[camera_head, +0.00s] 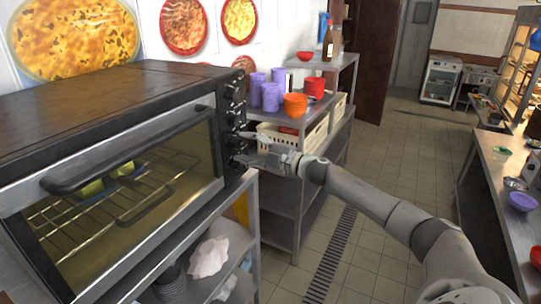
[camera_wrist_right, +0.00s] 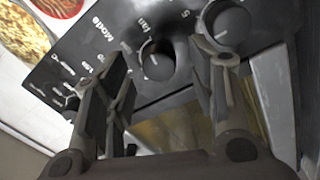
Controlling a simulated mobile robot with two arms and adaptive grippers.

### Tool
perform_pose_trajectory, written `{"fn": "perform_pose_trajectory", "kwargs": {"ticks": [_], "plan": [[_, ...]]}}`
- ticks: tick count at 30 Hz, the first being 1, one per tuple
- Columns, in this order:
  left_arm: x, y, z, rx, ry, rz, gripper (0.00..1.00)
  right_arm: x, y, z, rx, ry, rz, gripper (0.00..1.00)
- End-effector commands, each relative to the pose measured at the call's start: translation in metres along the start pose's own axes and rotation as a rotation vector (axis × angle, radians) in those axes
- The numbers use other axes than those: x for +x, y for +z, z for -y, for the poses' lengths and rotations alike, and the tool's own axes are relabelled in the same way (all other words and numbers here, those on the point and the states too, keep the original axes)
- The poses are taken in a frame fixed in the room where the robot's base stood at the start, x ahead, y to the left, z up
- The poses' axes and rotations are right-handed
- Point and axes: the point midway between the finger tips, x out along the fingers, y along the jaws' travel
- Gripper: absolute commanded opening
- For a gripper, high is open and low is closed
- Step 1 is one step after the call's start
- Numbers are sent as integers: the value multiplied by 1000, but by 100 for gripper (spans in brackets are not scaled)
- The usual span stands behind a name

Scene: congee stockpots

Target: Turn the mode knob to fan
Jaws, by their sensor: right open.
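The oven (camera_head: 120,100) stands at the left with its door shut; its dark knob panel faces right. In the right wrist view, the mode knob (camera_wrist_right: 157,62) is a round black knob with a light pointer line, near the printed words "Mode" and "fan". My right gripper (camera_head: 240,147) is at the panel. Its open fingers show in the wrist view (camera_wrist_right: 166,56), one on each side of the knob; I cannot tell whether they touch it. Which mark the pointer meets is unclear. My left gripper is not in view.
Another knob (camera_wrist_right: 228,25) lies close to the right finger. A shelf unit (camera_head: 325,110) beyond the oven holds purple cups (camera_head: 270,97), an orange bowl (camera_head: 295,105) and white baskets (camera_head: 315,133). The tiled floor (camera_head: 395,150) is open; a counter (camera_head: 500,180) stands at right.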

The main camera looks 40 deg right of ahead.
Motion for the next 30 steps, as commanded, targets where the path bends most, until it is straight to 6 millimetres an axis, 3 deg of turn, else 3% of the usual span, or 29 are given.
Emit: {"fn": "perform_pose_trajectory", "kwargs": {"ticks": [12, 30], "plan": [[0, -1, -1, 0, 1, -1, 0, -47, 1, 2, 0, -4, 2, 52], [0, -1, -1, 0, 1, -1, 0, -97, 0, 1, 0, -2, 0, 52]]}}
